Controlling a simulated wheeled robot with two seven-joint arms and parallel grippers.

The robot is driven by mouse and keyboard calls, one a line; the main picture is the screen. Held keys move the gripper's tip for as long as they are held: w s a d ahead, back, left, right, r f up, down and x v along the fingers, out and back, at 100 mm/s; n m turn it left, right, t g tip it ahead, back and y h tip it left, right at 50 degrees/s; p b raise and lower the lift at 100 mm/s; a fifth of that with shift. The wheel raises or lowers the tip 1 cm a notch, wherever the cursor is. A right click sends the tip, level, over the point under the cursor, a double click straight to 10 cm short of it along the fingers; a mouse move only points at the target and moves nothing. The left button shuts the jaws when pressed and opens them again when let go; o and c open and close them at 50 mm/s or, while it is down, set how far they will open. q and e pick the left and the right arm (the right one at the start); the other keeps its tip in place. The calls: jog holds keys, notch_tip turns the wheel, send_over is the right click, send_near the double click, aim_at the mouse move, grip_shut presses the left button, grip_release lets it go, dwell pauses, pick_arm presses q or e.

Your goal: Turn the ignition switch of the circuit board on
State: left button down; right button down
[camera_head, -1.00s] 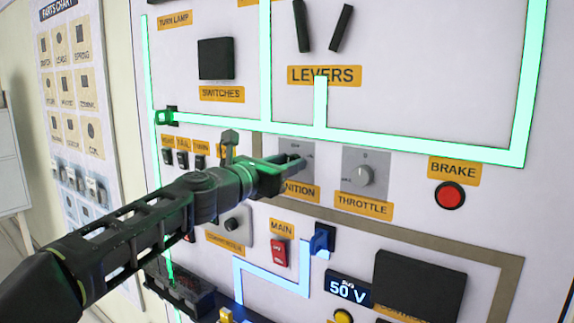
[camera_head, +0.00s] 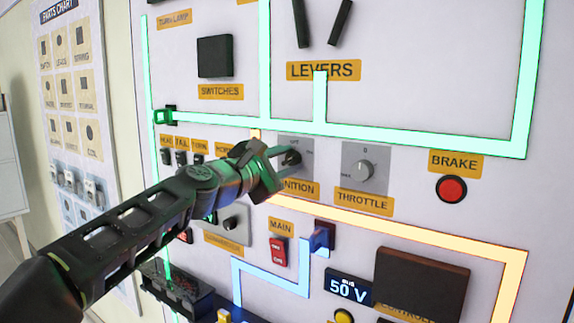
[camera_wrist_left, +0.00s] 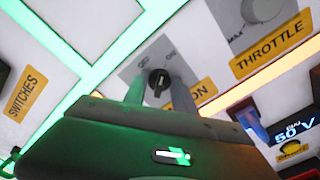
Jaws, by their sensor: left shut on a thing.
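The ignition switch (camera_head: 292,157) is a dark knob on a grey plate, above a yellow label partly hidden by my gripper. My left gripper (camera_head: 284,156) comes in from the left and is shut on the knob. In the left wrist view the ignition knob (camera_wrist_left: 158,81) sits between the two fingers of my left gripper (camera_wrist_left: 157,92). The board (camera_head: 400,80) is a white upright panel. A strip (camera_head: 420,236) running from near the ignition plate glows orange. My right gripper is not in view.
The throttle dial (camera_head: 365,173) is close to the right of the ignition plate. A red brake button (camera_head: 451,189) is farther right. A red main switch (camera_head: 278,251) and a 50 V display (camera_head: 348,288) lie below. Small switches (camera_head: 181,157) are to the left.

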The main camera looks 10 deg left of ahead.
pick_arm(q)
jog(key=shift+f+m, duration=0.1)
jog(key=shift+m, duration=0.5)
jog(key=c, duration=1)
grip_release()
jog(key=shift+c, duration=0.2)
jog(key=shift+s, duration=0.1)
jog(key=shift+s+a+b, duration=0.15)
jog(key=shift+s+b, duration=0.1)
jog(key=shift+b, duration=0.15)
jog(key=b+v, duration=0.2)
jog(key=v, duration=0.5)
